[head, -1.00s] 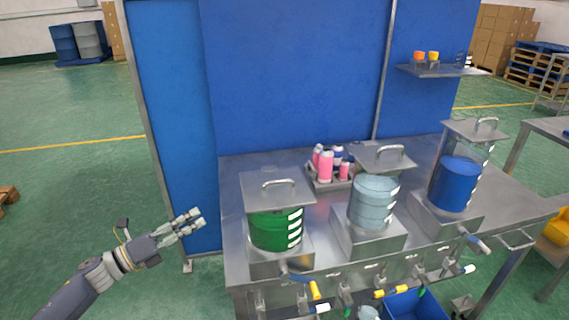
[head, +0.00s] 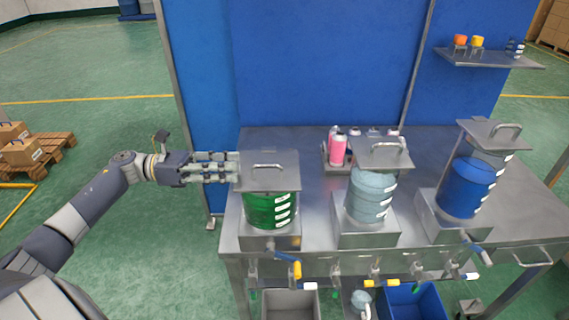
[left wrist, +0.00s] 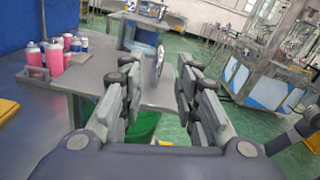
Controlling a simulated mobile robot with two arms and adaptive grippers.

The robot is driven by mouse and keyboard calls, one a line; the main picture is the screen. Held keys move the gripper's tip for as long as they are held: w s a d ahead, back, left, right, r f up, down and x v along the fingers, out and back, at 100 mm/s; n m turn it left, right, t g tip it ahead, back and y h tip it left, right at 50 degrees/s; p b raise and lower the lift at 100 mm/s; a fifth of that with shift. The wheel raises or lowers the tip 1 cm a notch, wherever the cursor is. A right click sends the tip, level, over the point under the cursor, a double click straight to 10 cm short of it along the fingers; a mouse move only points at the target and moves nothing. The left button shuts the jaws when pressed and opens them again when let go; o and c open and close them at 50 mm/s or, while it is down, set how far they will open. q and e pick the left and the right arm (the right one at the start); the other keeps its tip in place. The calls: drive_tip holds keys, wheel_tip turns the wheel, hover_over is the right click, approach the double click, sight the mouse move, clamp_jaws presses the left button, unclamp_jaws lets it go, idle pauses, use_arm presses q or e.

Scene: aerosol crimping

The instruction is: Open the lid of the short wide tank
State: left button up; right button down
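The short wide tank (head: 262,208) with green contents stands at the left end of the steel table. Its flat square grey lid (head: 285,178), with an arched handle (head: 267,167) on top, lies on it and looks closed. My left gripper (head: 236,168) is level with the lid at its left edge. In the left wrist view the fingers (left wrist: 158,88) are spread apart, with the lid's handle (left wrist: 160,62) and the green tank (left wrist: 143,127) showing between them. I cannot tell whether the fingers touch the lid. My right gripper is not in view.
A light-blue tank (head: 370,198) and a taller dark-blue tank (head: 466,188) stand to the right, both lidded. Pink cans (head: 337,150) sit in a rack behind. A blue panel (head: 320,65) rises behind the table.

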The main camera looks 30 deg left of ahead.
sight(266, 165)
use_arm(q)
drive_tip(key=p+x, duration=0.3)
drive_tip(key=x, duration=0.6)
drive_tip(key=shift+d+r+p, duration=0.1)
drive_tip(key=shift+r+p, duration=0.05)
drive_tip(key=shift+p, duration=0.25)
drive_tip(key=shift+w+d, duration=0.3)
drive_tip(key=shift+d, duration=0.05)
drive_tip(key=shift+f, duration=0.25)
clamp_jaws()
